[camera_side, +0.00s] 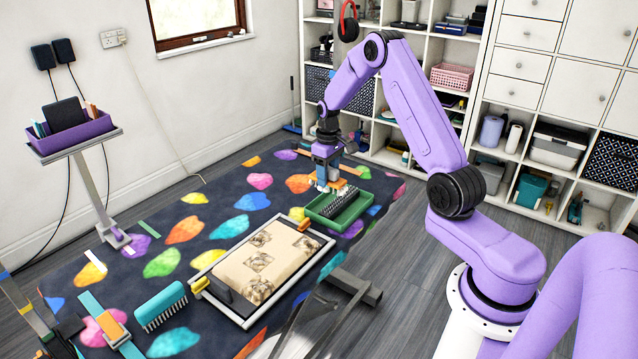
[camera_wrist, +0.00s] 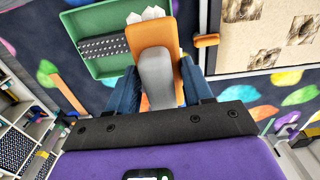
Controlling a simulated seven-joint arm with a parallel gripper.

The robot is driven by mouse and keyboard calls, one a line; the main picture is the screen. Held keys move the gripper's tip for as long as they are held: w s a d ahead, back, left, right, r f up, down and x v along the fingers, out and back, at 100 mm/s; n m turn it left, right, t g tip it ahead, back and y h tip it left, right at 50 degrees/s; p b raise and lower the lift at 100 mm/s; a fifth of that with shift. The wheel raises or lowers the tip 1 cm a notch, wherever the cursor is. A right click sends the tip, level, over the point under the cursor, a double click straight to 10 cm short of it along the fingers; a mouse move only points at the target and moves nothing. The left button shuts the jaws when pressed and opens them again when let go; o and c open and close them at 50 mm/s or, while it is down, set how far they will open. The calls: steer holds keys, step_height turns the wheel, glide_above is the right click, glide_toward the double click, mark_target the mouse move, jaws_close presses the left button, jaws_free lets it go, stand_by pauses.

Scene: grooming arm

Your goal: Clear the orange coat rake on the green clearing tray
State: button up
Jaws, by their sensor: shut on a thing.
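The orange coat rake (camera_wrist: 143,40) is held in my gripper (camera_wrist: 160,88), with a grey pad on its handle between the two blue fingers. The green clearing tray (camera_wrist: 85,22) holds a dark bristled strip (camera_wrist: 104,47). In the side view, my gripper (camera_side: 328,184) is just above the far left part of the tray (camera_side: 312,213). The rake (camera_side: 340,183) is mostly hidden there by the fingers. I cannot tell whether its teeth touch the tray.
A framed panel with fur-like patches (camera_side: 285,263) lies in front of the tray; it also shows in the wrist view (camera_wrist: 240,58). A teal brush (camera_side: 161,305) is nearer the camera. A purple caddy (camera_side: 72,137) stands at left. The spotted rug (camera_side: 215,213) has clear room left of the tray.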

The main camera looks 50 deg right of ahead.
mark_target(328, 189)
steer(key=shift+d+f, duration=0.2)
steer(key=shift+f, duration=2.8)
steer(key=shift+f, duration=1)
steer(key=shift+d, duration=3.45)
steer(key=shift+s+d+f, duration=0.1)
steer(key=shift+s+d, duration=0.05)
steer(key=shift+d, duration=3.3)
